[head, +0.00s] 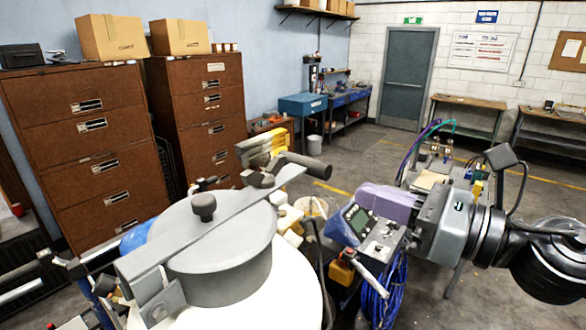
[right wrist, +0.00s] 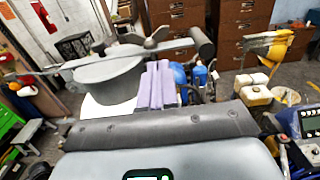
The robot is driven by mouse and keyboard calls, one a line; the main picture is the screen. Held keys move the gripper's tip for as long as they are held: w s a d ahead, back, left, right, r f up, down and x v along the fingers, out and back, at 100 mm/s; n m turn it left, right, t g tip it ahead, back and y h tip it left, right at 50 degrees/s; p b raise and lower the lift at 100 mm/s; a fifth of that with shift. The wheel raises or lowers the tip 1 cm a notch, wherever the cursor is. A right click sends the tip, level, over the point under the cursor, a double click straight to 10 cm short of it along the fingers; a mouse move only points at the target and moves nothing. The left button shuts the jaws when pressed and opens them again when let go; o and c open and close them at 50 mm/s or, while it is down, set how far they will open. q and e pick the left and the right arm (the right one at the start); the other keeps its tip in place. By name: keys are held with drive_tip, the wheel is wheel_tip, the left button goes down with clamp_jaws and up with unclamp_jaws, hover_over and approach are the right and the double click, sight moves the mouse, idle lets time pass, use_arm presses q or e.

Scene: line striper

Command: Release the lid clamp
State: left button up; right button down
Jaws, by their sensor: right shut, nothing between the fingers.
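The grey round lid (head: 215,238) sits on the white tank (head: 255,305) in the head view. The lid clamp, a flat grey bar (head: 190,232), lies across it with a dark knob (head: 204,206) over the middle. At its far right end are a small winged part (head: 262,178) and a dark cylindrical handle (head: 303,163). My right gripper (head: 362,196) has purple fingers, shut and empty, right of the lid and apart from the clamp. In the right wrist view the fingers (right wrist: 157,68) point toward the clamp bar and hide part of the lid's edge (right wrist: 105,82). My left gripper is not in view.
A control panel (head: 368,232) with a screen stands just below my right gripper, with a blue cable coil (head: 384,290) beneath. A yellow part (head: 262,146) rises behind the handle. Brown cabinets (head: 90,140) stand at the left. Open floor lies farther back.

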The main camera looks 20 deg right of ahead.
sight(278, 165)
drive_tip(key=p+x, duration=0.5)
drive_tip(key=x, duration=0.7)
drive_tip(key=shift+w+a, duration=0.15)
drive_tip(key=shift+w, duration=0.05)
drive_tip(key=shift+w+a, duration=0.3)
drive_tip(key=shift+w, duration=0.25)
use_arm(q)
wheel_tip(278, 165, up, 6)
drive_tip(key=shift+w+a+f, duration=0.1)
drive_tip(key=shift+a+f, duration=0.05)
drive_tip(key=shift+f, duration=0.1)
use_arm(e)
drive_tip(key=shift+f, duration=0.1)
